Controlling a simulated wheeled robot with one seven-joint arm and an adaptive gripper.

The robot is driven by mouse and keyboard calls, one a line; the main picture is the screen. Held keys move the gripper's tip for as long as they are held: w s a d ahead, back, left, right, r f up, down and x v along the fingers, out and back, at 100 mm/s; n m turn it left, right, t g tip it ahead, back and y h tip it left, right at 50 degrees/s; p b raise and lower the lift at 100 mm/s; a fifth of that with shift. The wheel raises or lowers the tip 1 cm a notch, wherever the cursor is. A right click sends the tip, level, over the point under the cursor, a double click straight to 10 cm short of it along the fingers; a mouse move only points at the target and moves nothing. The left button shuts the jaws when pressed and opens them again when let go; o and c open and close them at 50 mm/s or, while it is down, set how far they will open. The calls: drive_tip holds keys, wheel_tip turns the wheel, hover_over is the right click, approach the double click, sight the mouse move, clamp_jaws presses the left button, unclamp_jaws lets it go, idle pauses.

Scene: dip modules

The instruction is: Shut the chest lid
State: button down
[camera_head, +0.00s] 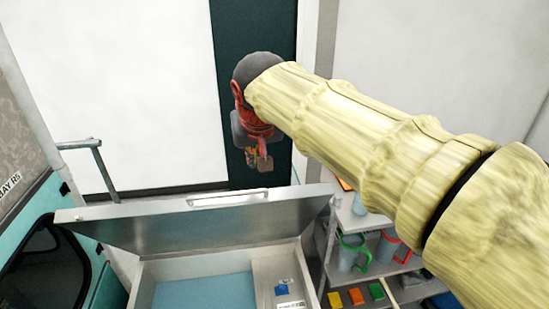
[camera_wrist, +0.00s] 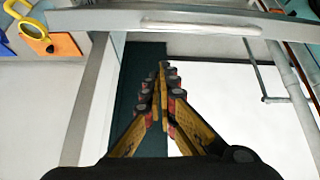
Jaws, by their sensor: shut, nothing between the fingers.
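The grey metal chest (camera_head: 262,258) stands low in the head view, with a blue inside floor. Its lid (camera_head: 150,232) is open and leans back, and a pale handle strip (camera_head: 228,199) shows along its upper edge. My gripper (camera_head: 260,166) hangs above and beyond that upper edge, apart from it in the picture. In the wrist view my gripper's fingers (camera_wrist: 163,70) are closed together and empty. A grey edge with a pale strip, seemingly the lid (camera_wrist: 100,19), crosses the top of that view, beyond the fingertips. I cannot tell the exact gap.
A shelf rack (camera_head: 408,266) with mugs and coloured blocks stands right of the chest. A teal machine (camera_head: 100,290) with a dark window is at the left, near a grey rail (camera_head: 100,165). A dark green wall strip (camera_head: 255,25) is behind my gripper.

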drive_tip(key=r, duration=0.2)
drive_tip(key=m+p, duration=0.1)
drive_tip(key=p, duration=0.1)
hover_over(258, 196)
drive_tip(key=w, duration=0.3)
wheel_tip(258, 196, down, 8)
drive_tip(key=shift+a+f, duration=0.35)
drive_tip(key=shift+a, duration=0.05)
drive_tip(key=s, duration=0.2)
drive_tip(key=s+d+p, duration=0.1)
drive_tip(key=shift+f, duration=0.3)
drive_tip(key=shift+s+f, duration=0.1)
drive_tip(key=shift+s, duration=0.05)
drive_tip(key=shift+a+f, duration=0.1)
drive_tip(key=shift+f, duration=0.1)
